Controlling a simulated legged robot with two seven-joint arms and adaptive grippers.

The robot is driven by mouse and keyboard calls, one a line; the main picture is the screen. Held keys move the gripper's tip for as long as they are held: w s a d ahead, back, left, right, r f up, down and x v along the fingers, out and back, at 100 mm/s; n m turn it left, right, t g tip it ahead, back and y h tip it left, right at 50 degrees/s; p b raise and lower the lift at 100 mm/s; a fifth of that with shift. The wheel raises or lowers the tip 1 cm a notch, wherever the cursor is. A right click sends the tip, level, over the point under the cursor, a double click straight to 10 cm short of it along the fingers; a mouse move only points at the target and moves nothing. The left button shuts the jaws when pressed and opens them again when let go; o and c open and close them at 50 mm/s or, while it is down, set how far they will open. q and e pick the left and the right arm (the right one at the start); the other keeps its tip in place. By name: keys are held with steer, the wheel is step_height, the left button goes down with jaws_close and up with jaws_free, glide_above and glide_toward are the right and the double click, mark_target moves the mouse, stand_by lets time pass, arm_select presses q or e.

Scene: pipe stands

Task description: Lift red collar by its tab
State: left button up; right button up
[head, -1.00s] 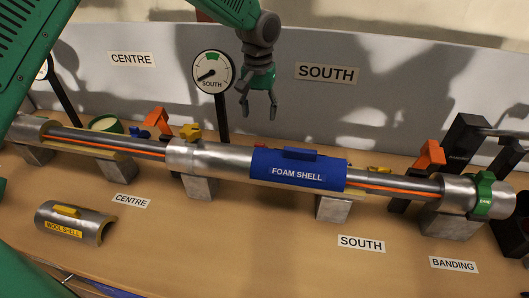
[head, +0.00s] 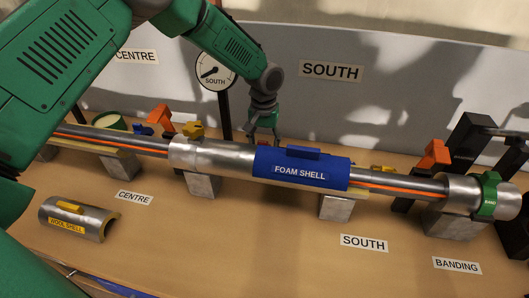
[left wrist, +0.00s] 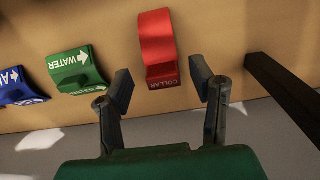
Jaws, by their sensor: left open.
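The red collar (left wrist: 156,38) lies on the wooden bench in the left wrist view, with a tab (left wrist: 162,76) marked COLLAR on its near end. My left gripper (left wrist: 162,85) is open, one finger on each side of the tab, with gaps between them. In the head view my left gripper (head: 264,138) points down behind the pipe, just left of the blue foam shell (head: 300,170). The collar is hidden there behind the pipe and gripper. My right gripper is not in view.
Green WATER (left wrist: 78,70) and blue AIR (left wrist: 18,86) pieces lie left of the collar in the wrist view. A dark post (left wrist: 285,87) stands to its right. The metal pipe cladding (head: 215,157) runs in front of my gripper. A wool shell (head: 75,218) lies at front left.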

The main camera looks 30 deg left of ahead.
arm_select(q)
steer(key=shift+a, duration=0.3)
jaws_close()
